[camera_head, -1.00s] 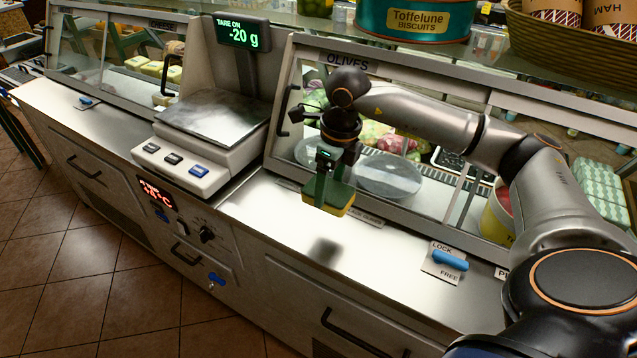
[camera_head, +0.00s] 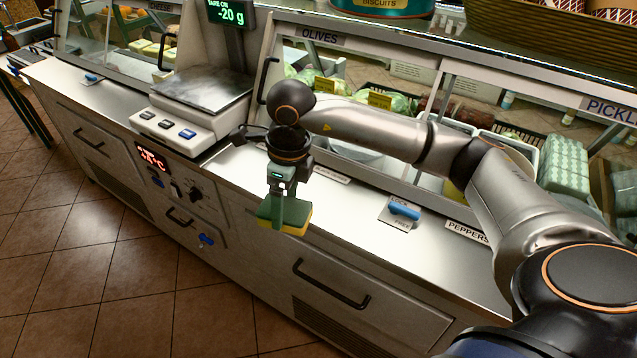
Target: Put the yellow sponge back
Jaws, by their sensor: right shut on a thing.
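The yellow sponge (camera_head: 296,229) with a dark green top is held by my right gripper (camera_head: 283,208). The gripper points down and its fingers are shut on the sponge. The sponge appears over the front edge of the steel counter (camera_head: 335,205), above the drawer fronts; its exact height is hard to tell. My right arm reaches in from the right. My left gripper is not in view.
A scale (camera_head: 181,118) reading -20 g stands at the upper left. The glass display case (camera_head: 330,65) runs behind the counter. A blue lock lever (camera_head: 404,210) sits on the counter to the right. Drawer handles (camera_head: 330,287) stick out in front. Tiled floor is open at the left.

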